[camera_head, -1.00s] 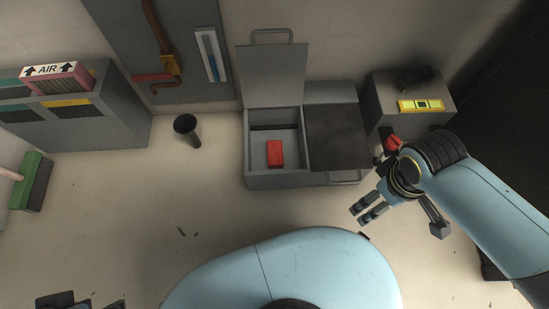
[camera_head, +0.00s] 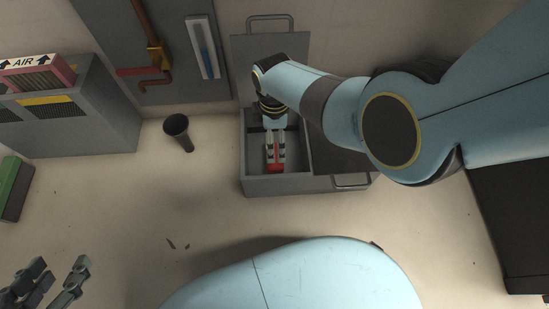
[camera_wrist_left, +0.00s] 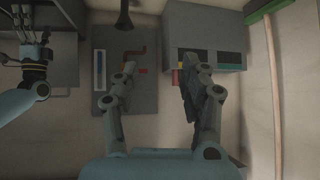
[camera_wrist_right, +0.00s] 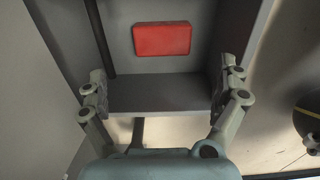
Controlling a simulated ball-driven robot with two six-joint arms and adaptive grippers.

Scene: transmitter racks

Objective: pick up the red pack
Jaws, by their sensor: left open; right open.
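The red pack (camera_head: 274,168) lies in the left compartment of the grey box (camera_head: 290,185), whose lid stands raised. In the right wrist view the red pack (camera_wrist_right: 162,39) lies flat on the compartment floor, ahead of my fingers. My right gripper (camera_head: 275,160) reaches over that compartment, and its fingers partly cover the pack in the head view. It also shows in the right wrist view (camera_wrist_right: 165,95), open, with nothing between its fingers. My left gripper (camera_head: 50,285) is at the lower left of the head view, open and empty, far from the box.
A dark cup-like cylinder (camera_head: 177,130) stands on the floor left of the box. A grey cabinet (camera_head: 85,115) with an AIR sign is at the far left.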

